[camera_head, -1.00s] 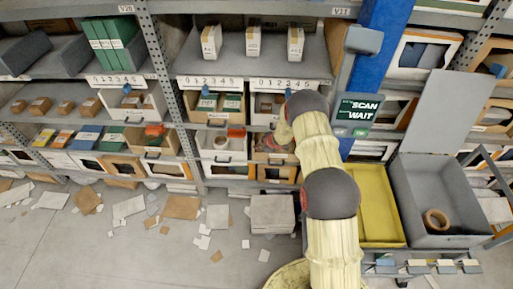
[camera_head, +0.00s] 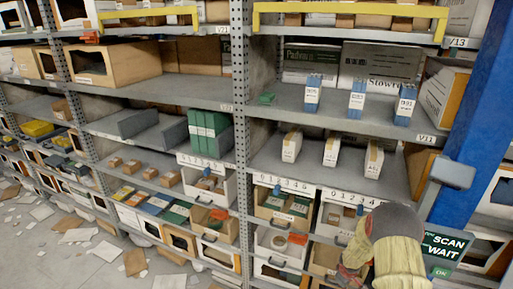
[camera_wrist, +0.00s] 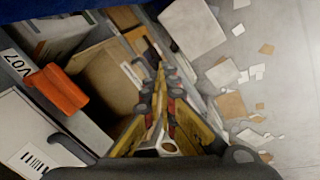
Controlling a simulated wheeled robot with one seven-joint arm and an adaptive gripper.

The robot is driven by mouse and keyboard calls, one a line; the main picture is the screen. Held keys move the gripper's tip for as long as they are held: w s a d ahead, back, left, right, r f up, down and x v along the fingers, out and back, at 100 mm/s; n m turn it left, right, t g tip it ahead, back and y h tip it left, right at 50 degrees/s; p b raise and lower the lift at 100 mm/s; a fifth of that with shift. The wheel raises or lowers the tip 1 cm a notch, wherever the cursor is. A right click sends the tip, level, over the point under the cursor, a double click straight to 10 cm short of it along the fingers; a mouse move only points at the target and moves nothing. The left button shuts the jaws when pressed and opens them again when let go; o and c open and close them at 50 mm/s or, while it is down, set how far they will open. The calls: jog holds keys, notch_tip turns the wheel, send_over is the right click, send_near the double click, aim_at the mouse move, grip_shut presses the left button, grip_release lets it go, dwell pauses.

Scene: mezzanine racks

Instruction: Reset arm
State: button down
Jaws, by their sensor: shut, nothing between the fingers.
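My gripper (camera_wrist: 161,75) shows in the wrist view with its yellow and black fingers drawn together and nothing between them. It points along the front of a rack, beside open bins and above the littered floor. In the head view my pale arm with its dark joint covers the lower right, in front of the low bins. The gripper itself is mostly hidden there.
An orange piece (camera_wrist: 58,90) lies close to my gripper's left, by a white bin (camera_wrist: 25,135). A scanner screen reading "SCAN WAIT" (camera_head: 445,246) stands right of my arm, by a blue post (camera_head: 480,110). Paper scraps (camera_head: 105,250) litter the open floor at lower left.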

jog(key=s+a+r+m+t+b, duration=0.1)
jog(key=s+a+r, duration=0.5)
jog(key=s+r, duration=0.6)
jog(key=s+a+r+m+y+b, duration=0.1)
jog(key=s+a+r+m+b, duration=0.2)
jog(key=s+r, duration=0.9)
jog(key=s+a+r+m+t+y+b, duration=0.1)
jog(key=s+a+r+b, duration=0.3)
jog(key=s+a+r, duration=0.6)
notch_tip(320, 180, up, 7)
jog(key=shift+s+m+t, duration=0.3)
jog(key=shift+s+m, duration=0.6)
jog(key=shift+s, duration=0.1)
